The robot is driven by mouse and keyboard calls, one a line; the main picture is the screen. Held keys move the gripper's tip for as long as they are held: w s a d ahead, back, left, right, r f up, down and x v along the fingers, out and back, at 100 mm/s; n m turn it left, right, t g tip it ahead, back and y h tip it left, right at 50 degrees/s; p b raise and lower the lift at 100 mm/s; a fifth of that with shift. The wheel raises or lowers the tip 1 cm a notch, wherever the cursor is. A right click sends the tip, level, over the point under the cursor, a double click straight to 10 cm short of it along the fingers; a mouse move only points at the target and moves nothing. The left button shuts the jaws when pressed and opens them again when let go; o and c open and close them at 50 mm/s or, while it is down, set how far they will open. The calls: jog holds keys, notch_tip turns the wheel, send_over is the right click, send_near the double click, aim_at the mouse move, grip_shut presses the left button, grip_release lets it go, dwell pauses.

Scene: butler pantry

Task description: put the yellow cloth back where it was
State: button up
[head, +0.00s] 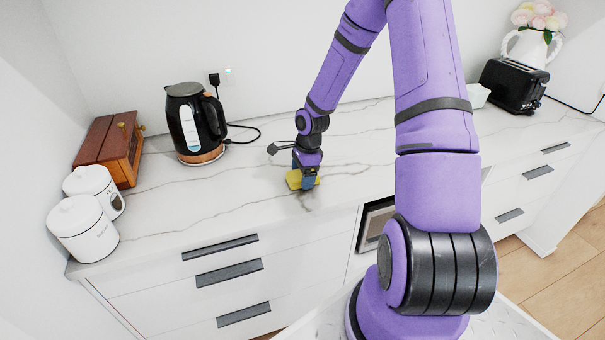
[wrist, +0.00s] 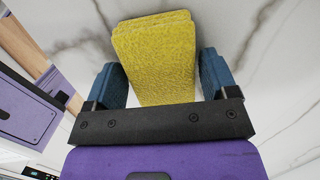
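The yellow cloth (head: 294,180) is a folded, textured pad at the middle of the marble counter, partly hidden by my gripper (head: 306,182) in the head view. In the wrist view the cloth (wrist: 158,58) lies between the two blue fingers of my gripper (wrist: 160,78) and reaches out past their tips. The fingers are wide apart, one on each side of it, with a thin gap seeming to show on both sides. I cannot tell for sure whether the cloth rests fully on the counter.
A black kettle (head: 190,122) stands left of my gripper, with a wooden bread box (head: 108,150) and two white canisters (head: 84,228) further left. A black toaster (head: 514,86) and a flower jug (head: 530,46) stand at the far right. The white marble counter (head: 235,190) is clear between kettle and gripper.

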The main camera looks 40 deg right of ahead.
jog(key=shift+o, duration=0.7)
jog(key=s+a+r+n+h, duration=0.1)
jog(key=s+r+n, duration=0.15)
jog(key=r, duration=0.85)
jog(key=s+a+r+n+h, duration=0.1)
jog(key=a+r+n, duration=0.15)
jog(key=r, duration=0.75)
jog(key=s+a+r+n+t, duration=0.2)
jog(key=s+a+r+n, duration=0.2)
jog(key=s+r+n, duration=0.4)
jog(key=s+a+r+n+t, duration=0.2)
jog(key=s+a+r+n, duration=0.3)
jog(key=s, duration=1)
notch_tip(320, 180, up, 4)
jog(key=n, duration=0.3)
jog(key=shift+a+r+t, duration=0.2)
jog(key=shift+a+t, duration=0.05)
jog(key=shift+t, duration=0.15)
